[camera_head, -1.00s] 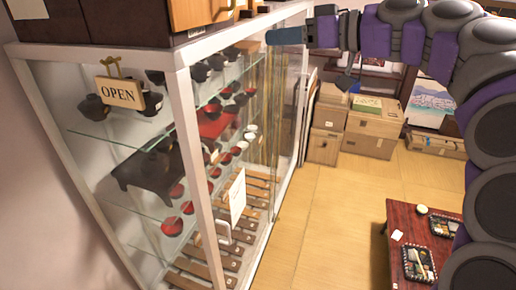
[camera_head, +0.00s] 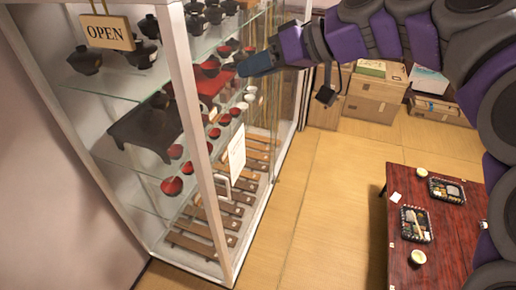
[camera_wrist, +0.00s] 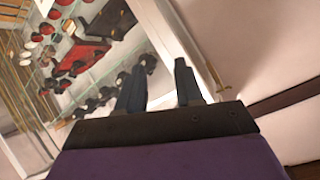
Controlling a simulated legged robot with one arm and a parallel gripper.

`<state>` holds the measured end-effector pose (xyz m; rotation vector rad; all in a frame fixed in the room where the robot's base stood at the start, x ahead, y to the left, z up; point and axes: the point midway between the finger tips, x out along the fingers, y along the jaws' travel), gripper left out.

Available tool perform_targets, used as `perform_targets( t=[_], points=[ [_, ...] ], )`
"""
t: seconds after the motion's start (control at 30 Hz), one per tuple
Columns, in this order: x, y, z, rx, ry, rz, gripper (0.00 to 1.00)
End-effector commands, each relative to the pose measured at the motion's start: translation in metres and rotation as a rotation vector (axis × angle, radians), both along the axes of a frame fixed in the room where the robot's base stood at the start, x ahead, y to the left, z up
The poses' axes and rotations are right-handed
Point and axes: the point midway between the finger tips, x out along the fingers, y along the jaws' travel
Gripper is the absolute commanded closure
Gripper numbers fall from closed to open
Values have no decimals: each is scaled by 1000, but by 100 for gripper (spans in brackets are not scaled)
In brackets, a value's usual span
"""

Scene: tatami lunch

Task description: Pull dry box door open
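The dry box (camera_head: 172,60) is a tall glass cabinet with a pale frame, at the left of the head view. It holds bowls and lacquerware on glass shelves. A white paper sign (camera_head: 237,155) is on its right-hand glass side, and a pale handle (camera_head: 223,187) sits just below and left of it. The door looks shut. My gripper (camera_head: 247,66) is in front of this side, above and apart from the handle. In the wrist view my gripper (camera_wrist: 159,66) has its two dark fingers apart with nothing between them. The cabinet frame (camera_wrist: 172,38) shows beyond, tilted.
A low red table (camera_head: 408,185) with lunch trays stands at the right. Cardboard boxes (camera_head: 373,95) are stacked at the back. An OPEN sign (camera_head: 107,33) is at the cabinet's upper left. The tatami floor (camera_head: 320,200) between cabinet and table is clear.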

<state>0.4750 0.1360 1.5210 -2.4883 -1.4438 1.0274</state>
Motion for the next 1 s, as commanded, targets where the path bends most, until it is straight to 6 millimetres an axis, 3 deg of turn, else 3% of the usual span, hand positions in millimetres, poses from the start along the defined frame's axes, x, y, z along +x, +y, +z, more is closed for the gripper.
perform_targets(
  t=[0.7,1.0],
  points=[
    [-59,4,-113,-175,240,-64,64],
    [-69,2,-131,-208,279,-81,64]
  ],
)
